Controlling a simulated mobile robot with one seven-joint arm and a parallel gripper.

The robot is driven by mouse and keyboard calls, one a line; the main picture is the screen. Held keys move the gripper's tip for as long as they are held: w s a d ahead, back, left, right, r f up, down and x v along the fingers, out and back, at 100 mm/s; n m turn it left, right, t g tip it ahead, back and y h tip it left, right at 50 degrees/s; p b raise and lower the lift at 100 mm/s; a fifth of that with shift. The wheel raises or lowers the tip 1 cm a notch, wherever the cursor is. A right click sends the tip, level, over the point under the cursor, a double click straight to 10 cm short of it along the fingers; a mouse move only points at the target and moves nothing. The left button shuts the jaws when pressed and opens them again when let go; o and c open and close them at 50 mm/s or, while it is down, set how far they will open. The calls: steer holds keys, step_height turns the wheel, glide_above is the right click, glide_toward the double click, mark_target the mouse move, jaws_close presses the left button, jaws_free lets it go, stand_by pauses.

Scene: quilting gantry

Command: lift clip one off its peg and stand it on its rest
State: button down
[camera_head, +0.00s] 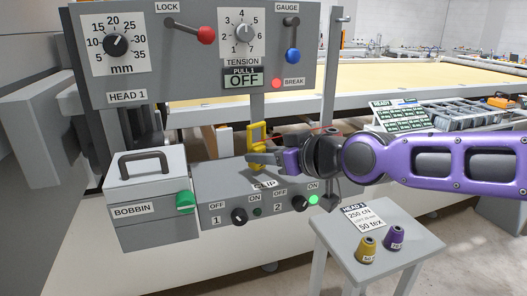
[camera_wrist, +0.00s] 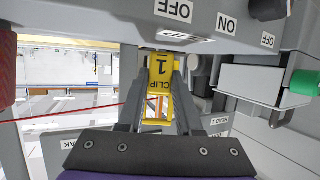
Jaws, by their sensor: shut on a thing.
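Clip one is a yellow clip (camera_head: 257,134), upright just above the grey clip box (camera_head: 222,187) in the head view. In the wrist view the clip (camera_wrist: 160,75) shows its "CLIP 1" label. My gripper (camera_head: 258,160) is shut on the clip's lower part, with a finger on each side; its fingers (camera_wrist: 161,62) also show in the wrist view. The peg and the rest cannot be made out. I cannot tell whether the clip touches the box top.
The head panel (camera_head: 185,80) above has dials, a red lock lever (camera_head: 205,35) and a blue gauge lever (camera_head: 292,55). The bobbin box (camera_head: 150,200) stands at left. A small stand (camera_head: 345,262) with two cones is at lower right. A red thread (camera_wrist: 60,112) crosses the wrist view.

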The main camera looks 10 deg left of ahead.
steer(key=shift+f, duration=0.55)
steer(key=c, duration=0.5)
jaws_free()
steer(key=p+v, duration=0.2)
steer(key=v, duration=1.4)
steer(key=s+d+f+m+g+h+p, duration=0.1)
steer(key=s+d+f+m+h+p, duration=0.1)
steer(key=s+d+m+h, duration=0.2)
steer(key=s+d+f+m+g+h+p, duration=0.1)
steer(key=s+d+f+m+h+p, duration=0.2)
steer(key=d+m+h, duration=0.3)
steer(key=s+d+h, duration=0.1)
steer(key=d, duration=0.2)
steer(key=shift+s+d+f+m+g, duration=0.25)
steer(key=shift+s+m+g, duration=0.05)
steer(key=shift+s+m, duration=0.1)
